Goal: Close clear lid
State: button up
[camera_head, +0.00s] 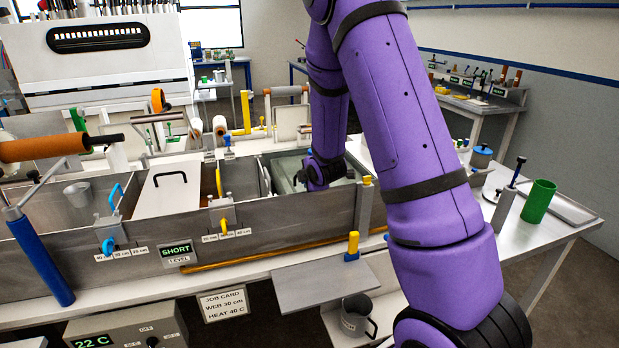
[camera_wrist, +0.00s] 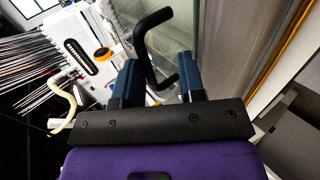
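The clear lid (camera_head: 287,168) appears as a greenish glassy panel in the right bay of the grey bath in the head view. In the wrist view, a pale translucent panel, likely the same lid (camera_wrist: 196,30), lies beyond a bent black handle (camera_wrist: 152,52). My gripper (camera_wrist: 158,66) is open, its two blue-grey fingers apart, with part of the handle showing in the gap between them. I cannot tell whether either finger touches it. In the head view my gripper (camera_head: 322,172) is down at the right bay, its fingertips mostly hidden.
The bath's grey front wall (camera_head: 270,215) runs along the bench. A white lid (camera_head: 168,188) with a black handle covers the middle bay. A yellow divider (camera_head: 219,183) stands nearby. A green cup (camera_head: 538,201) stands at right. An orange roller (camera_head: 45,148) overhangs the left.

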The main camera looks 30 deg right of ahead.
jog(key=v, duration=1)
jog(key=shift+s+r, duration=0.2)
jog(key=shift+s, duration=0.1)
jog(key=shift+a, duration=0.1)
jog(key=s+a+r+m+g+y, duration=0.1)
jog(key=s+a+r+m, duration=0.3)
jog(key=s+r, duration=0.2)
jog(key=s+a+r+m+g+y, duration=0.1)
jog(key=s+a+r+m+g, duration=0.1)
jog(key=s+a+r+m, duration=0.4)
jog(key=s+a+r+m+g, duration=0.1)
jog(key=s+r+m, duration=0.1)
jog(key=s, duration=0.6)
jog(key=s+a+r+m+g+y, duration=0.1)
jog(key=s+a+r+m, duration=0.1)
jog(key=s+r, duration=0.3)
jog(key=s, duration=0.2)
jog(key=shift+s+a+m, duration=0.25)
jog(key=shift+s+m, duration=0.1)
jog(key=shift+m, duration=0.05)
jog(key=shift+w, duration=0.1)
dwell(0.6)
